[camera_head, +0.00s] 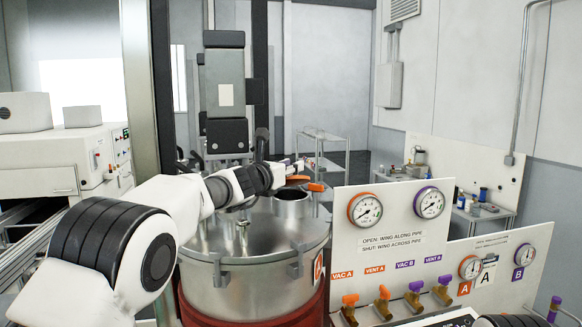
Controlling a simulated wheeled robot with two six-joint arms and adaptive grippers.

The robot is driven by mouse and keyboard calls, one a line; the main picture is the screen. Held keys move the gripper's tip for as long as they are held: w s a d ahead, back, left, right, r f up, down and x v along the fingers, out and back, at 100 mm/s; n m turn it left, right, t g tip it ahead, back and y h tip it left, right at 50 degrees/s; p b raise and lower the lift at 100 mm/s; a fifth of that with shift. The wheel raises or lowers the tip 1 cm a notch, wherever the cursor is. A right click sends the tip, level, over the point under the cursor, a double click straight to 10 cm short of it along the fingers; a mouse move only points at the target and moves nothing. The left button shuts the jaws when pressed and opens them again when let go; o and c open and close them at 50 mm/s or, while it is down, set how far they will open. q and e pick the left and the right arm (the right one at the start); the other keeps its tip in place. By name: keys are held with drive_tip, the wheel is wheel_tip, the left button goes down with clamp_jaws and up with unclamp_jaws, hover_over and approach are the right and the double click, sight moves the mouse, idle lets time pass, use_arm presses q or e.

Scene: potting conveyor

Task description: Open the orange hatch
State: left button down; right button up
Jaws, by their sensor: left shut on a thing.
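The orange hatch part (316,187) shows as a small orange piece at the top of a short metal neck (292,207). The neck stands on the lid of a steel vessel (250,247). My left gripper (292,173) reaches in from the left, with its fingers shut on the orange hatch just above the neck. The fingers partly hide the hatch, and how far it is tilted is hard to tell. My right gripper is not in view.
A white panel (388,245) with two gauges stands right of the vessel. Below it are orange-handled valves (383,292) and purple-handled valves (414,287). A grey boxy unit (225,95) rises behind the vessel. A wire-shelf cart (325,150) stands farther back.

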use_arm(q)
drive_tip(key=shift+a, duration=0.15)
idle(0.7)
drive_tip(key=c, duration=1.3)
unclamp_jaws()
drive_tip(key=shift+o, duration=0.8)
drive_tip(key=shift+w, duration=0.1)
drive_tip(key=shift+w+a+f, duration=0.1)
drive_tip(key=shift+a+f, duration=0.05)
